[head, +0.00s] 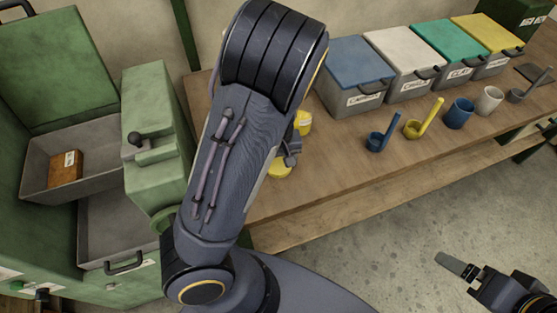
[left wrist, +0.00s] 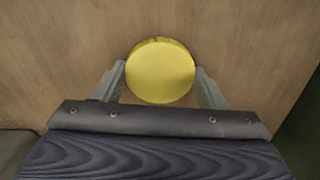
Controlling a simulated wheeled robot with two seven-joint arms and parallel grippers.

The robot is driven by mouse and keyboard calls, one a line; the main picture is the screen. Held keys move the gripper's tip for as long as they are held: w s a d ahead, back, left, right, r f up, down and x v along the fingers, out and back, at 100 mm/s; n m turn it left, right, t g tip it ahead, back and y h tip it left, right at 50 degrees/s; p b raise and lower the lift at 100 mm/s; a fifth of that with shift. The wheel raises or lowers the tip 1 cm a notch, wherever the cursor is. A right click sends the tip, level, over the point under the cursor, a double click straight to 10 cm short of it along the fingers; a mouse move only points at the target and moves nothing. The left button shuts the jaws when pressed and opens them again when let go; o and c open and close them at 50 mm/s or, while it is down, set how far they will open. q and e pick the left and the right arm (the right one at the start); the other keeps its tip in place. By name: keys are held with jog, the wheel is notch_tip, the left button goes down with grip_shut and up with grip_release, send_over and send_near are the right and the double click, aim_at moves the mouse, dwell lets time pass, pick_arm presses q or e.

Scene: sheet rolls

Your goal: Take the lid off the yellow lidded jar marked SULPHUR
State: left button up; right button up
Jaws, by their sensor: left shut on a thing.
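In the left wrist view a round, plain yellow top, which looks like the jar's lid (left wrist: 160,71), lies between the two fingers of my left gripper (left wrist: 161,88). The fingers are shut on its sides. In the head view my left arm covers most of the jar and the gripper. One yellow part (head: 303,122) shows beside the forearm, and another yellow part (head: 280,167) shows lower, near the bench's front edge. I cannot tell whether lid and jar are apart, and no SULPHUR marking is readable. My right gripper (head: 462,268) is over the floor at the lower right.
Blue, white, green and yellow lidded bins (head: 403,77) line the back of the wooden bench (head: 340,172). Blue and yellow scoops (head: 411,128) and several cups (head: 459,113) stand right of my arm. A green cabinet (head: 155,140) with open grey trays is at the left.

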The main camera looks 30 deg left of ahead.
aim_at(278, 164)
pick_arm(q)
jog(key=o, duration=1.1)
jog(key=shift+f, duration=0.1)
jog(key=shift+r+p, duration=0.3)
jog(key=shift+r, duration=0.3)
notch_tip(278, 164, up, 11)
jog(key=p, duration=0.3)
jog(key=s+d+r+m+t+h, duration=0.1)
jog(key=s+r+m+t, duration=0.1)
jog(key=s, duration=0.3)
jog(key=s+d+r+m+t+h, duration=0.1)
jog(key=s+r+m, duration=0.1)
jog(key=s+r, duration=0.2)
jog(key=s+d+r+m+t+h, duration=0.1)
jog(key=s+r+m+t, duration=0.1)
jog(key=s+r, duration=0.2)
jog(key=shift+s+m+t+h, duration=0.3)
jog(key=shift+s+h, duration=0.1)
jog(key=shift+s, duration=1.15)
